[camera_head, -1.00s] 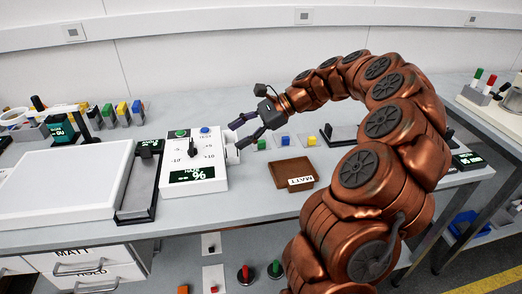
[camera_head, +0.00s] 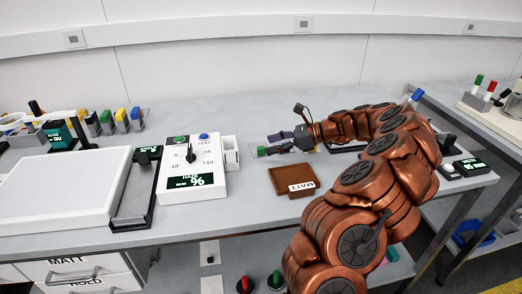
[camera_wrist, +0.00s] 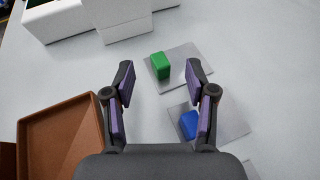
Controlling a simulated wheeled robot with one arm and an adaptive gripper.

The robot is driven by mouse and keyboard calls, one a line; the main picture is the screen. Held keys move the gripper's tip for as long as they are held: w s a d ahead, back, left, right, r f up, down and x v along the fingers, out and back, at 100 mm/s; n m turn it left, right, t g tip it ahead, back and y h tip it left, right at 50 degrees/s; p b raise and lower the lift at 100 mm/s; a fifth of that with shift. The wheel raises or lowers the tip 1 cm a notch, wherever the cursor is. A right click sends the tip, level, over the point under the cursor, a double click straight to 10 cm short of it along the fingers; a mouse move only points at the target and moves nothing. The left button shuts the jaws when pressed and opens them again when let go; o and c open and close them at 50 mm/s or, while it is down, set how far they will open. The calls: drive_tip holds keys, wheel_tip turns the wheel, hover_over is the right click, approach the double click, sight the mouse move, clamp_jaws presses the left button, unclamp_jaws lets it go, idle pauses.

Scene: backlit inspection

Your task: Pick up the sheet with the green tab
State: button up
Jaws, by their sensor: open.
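The sheet with the green tab is a thin grey plate (camera_wrist: 186,58) on the bench in the wrist view, with a green block tab (camera_wrist: 160,65) on it. The tab also shows in the head view (camera_head: 262,151), right of the white control box. My gripper (camera_wrist: 160,72) is open and empty. In the wrist view its fingertips lie on either side of the green tab, apart from it. The height gap to the sheet is hard to tell. A second grey sheet (camera_wrist: 232,122) with a blue tab (camera_wrist: 189,124) lies nearer my palm.
A brown tray (camera_head: 281,182) labelled MATT lies in front of my gripper, and its rim shows at left in the wrist view (camera_wrist: 60,116). The white control box (camera_head: 172,160) with a dial stands to the left. My arm hides the bench to the right.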

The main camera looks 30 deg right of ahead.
sight(261, 147)
drive_tip(key=x, duration=0.3)
drive_tip(key=shift+w+a+f, duration=0.15)
drive_tip(key=shift+a, duration=0.1)
clamp_jaws()
